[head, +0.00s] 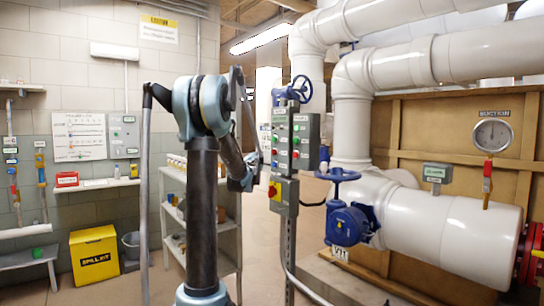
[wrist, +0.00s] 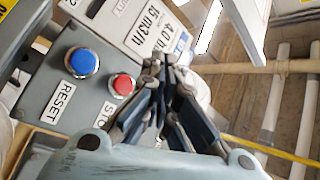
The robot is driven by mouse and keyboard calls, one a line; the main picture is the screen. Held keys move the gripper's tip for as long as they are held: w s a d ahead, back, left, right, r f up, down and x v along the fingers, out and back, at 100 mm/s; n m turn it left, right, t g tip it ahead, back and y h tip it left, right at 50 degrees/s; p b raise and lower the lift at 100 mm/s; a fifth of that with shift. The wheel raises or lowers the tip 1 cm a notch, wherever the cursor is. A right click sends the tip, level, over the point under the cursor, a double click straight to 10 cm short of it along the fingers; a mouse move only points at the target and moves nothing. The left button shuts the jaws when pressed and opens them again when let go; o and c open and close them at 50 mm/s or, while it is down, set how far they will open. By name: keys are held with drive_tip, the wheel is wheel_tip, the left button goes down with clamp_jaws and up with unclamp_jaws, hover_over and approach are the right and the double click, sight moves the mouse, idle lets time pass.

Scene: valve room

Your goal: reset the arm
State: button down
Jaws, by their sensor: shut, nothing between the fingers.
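My arm (head: 204,200) stands upright in the middle of the head view, bent over at the top, with its far part hanging down on the right. My gripper (wrist: 165,72) shows in the wrist view with its dark fingers drawn together and nothing between them. I cannot make it out clearly in the head view. Left of the fingers is a grey box with a blue button (wrist: 82,62) labelled RESET and a red button (wrist: 123,84) beside a partly hidden STOP label. The fingers overlap the box's right side in the picture; I cannot tell whether they touch it.
A post-mounted control panel (head: 292,140) with several buttons stands just right of my arm. Blue handwheel valves (head: 347,222) and thick white pipes (head: 440,225) fill the right. A shelf rack (head: 172,215) stands behind my arm; a yellow spill-kit box (head: 94,255) is at the left.

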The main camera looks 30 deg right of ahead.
idle(0.5)
drive_tip(key=s+a+f+n+g+y, duration=0.1)
drive_tip(key=a+f+n+y, duration=0.2)
drive_tip(key=a, duration=0.6)
drive_tip(key=a+f+n+y, duration=0.2)
drive_tip(key=a+f+y, duration=0.1)
drive_tip(key=a, duration=0.6)
drive_tip(key=s+a+f+n+g+y, duration=0.25)
drive_tip(key=s+a+f, duration=0.25)
drive_tip(key=a, duration=0.3)
drive_tip(key=s+a+f+n+g+y, duration=0.1)
drive_tip(key=s+a+f+n+y, duration=0.15)
drive_tip(key=s+a+f, duration=0.35)
drive_tip(key=s+a+f+n+g+y, duration=0.1)
drive_tip(key=s+a+f+n+g, duration=0.2)
drive_tip(key=s+a+f, duration=0.3)
drive_tip(key=s+a+f+n+g, duration=0.3)
drive_tip(key=s+a+f, duration=0.2)
drive_tip(key=s, duration=0.9)
drive_tip(key=s+a+f+n+g+y, duration=0.1)
drive_tip(key=s+a+f+n+g, duration=0.2)
drive_tip(key=s+a+f, duration=0.3)
drive_tip(key=s+f+n, duration=0.1)
drive_tip(key=s, duration=0.3)
drive_tip(key=shift+a+f+y, duration=0.25)
drive_tip(key=shift+a+y, duration=0.05)
drive_tip(key=shift+a, duration=0.05)
drive_tip(key=shift+w, duration=0.1)
drive_tip(key=shift+w+f, duration=0.2)
drive_tip(key=shift+w, duration=0.25)
